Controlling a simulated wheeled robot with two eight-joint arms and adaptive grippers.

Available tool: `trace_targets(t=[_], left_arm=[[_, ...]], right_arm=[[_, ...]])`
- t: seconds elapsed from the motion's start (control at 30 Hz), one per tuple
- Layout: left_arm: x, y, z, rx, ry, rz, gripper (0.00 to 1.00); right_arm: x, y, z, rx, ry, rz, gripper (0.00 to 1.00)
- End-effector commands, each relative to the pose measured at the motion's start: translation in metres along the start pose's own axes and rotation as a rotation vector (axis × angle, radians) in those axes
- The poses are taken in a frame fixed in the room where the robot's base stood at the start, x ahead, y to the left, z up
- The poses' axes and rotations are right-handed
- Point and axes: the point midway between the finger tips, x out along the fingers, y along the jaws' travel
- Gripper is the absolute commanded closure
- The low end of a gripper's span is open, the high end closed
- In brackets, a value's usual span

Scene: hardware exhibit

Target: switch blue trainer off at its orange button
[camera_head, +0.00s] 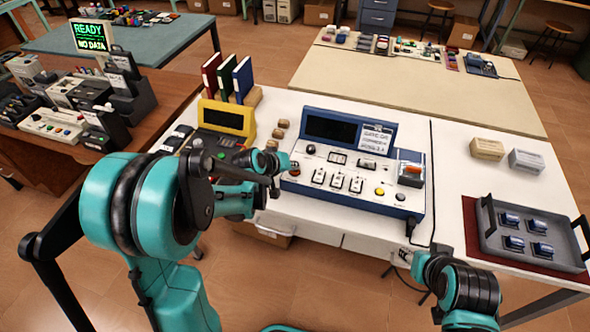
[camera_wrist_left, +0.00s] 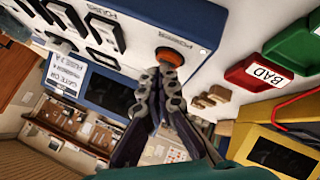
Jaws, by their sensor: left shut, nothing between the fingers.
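The blue trainer (camera_head: 350,205) stands on the white table in the middle of the head view, with a dark display (camera_head: 331,129) and a row of switches. Its orange button (camera_wrist_left: 176,56) sits near a corner of the panel in the left wrist view; in the head view it is at the front left, close to my gripper. My left gripper (camera_head: 284,165) is shut and empty. In the left wrist view its fingertips (camera_wrist_left: 170,78) overlap the button's edge; I cannot tell whether they touch it. My right gripper (camera_head: 405,256) is low at the table's front edge, its fingers unclear.
A yellow trainer (camera_head: 228,118) stands left of the blue one, with binders behind it. A red bin marked BAD (camera_wrist_left: 258,73) and a green bin (camera_wrist_left: 300,42) show in the left wrist view. A grey tray (camera_head: 490,235) with several blue parts lies at the right.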

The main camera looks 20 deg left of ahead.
Motion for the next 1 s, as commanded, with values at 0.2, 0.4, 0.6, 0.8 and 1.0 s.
trace_targets(t=[0.2,0.4,0.6,0.8,1.0], left_arm=[[-0.003,0.002,-0.002,0.0,0.0,0.0,1.0],[-0.005,0.003,-0.003,0.0,0.0,0.0,1.0],[-0.017,0.012,-0.012,0.0,0.0,0.0,1.0],[-0.032,0.023,-0.023,0.0,0.0,0.0,1.0],[-0.045,0.033,-0.033,0.0,0.0,0.0,1.0]], right_arm=[[-0.003,0.0,-0.002,0.0,0.0,0.0,0.6],[-0.004,0.0,-0.003,0.0,0.0,0.0,0.6],[-0.016,0.0,-0.011,0.0,0.0,0.0,0.6],[-0.03,0.0,-0.021,0.0,0.0,0.0,0.6],[-0.041,0.0,-0.03,0.0,0.0,0.0,0.6]])
